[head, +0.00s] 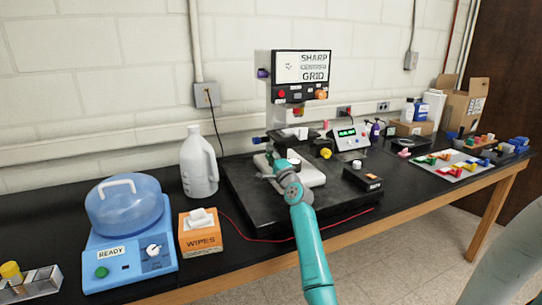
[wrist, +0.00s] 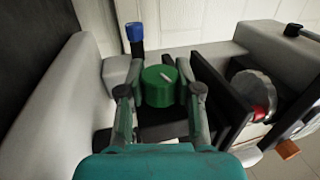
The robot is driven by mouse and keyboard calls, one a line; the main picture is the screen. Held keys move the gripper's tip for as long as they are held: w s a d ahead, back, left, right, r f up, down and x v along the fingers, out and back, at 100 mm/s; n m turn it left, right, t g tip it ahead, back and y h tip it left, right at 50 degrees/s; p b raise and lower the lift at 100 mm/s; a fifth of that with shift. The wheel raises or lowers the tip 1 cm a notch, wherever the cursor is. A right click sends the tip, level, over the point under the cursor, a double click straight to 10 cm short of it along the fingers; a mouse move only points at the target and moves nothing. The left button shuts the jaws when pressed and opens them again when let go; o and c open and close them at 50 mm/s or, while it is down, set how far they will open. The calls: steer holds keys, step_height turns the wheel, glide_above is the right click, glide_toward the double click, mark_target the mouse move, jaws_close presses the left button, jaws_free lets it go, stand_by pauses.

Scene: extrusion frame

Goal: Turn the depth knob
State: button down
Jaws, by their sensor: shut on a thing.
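A green round knob (wrist: 158,86) with a pale pointer line on its face sits between my fingers in the wrist view. My gripper (wrist: 159,95) is shut on it, with one finger against each side. The pointer line tilts toward the upper left. In the head view my gripper (head: 273,172) is at the front of the bench machine (head: 274,128), just above its light grey base part. No label that names the depth knob is readable. The knob's rear and its mounting are hidden.
A blue knob (wrist: 135,34) stands just beyond the green one. A jug (head: 198,165), a wipes box (head: 200,235) and a blue device (head: 130,250) stand left of the machine. A small black box (head: 362,178) lies to its right. A red cable runs along the front.

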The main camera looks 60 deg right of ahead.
steer(key=shift+w+a+t, duration=0.1)
steer(key=shift+t, duration=0.3)
stand_by(0.3)
steer(key=c, duration=0.8)
jaws_free()
steer(key=shift+o, duration=0.2)
steer(key=v, duration=1.2)
steer(key=shift+f, duration=0.1)
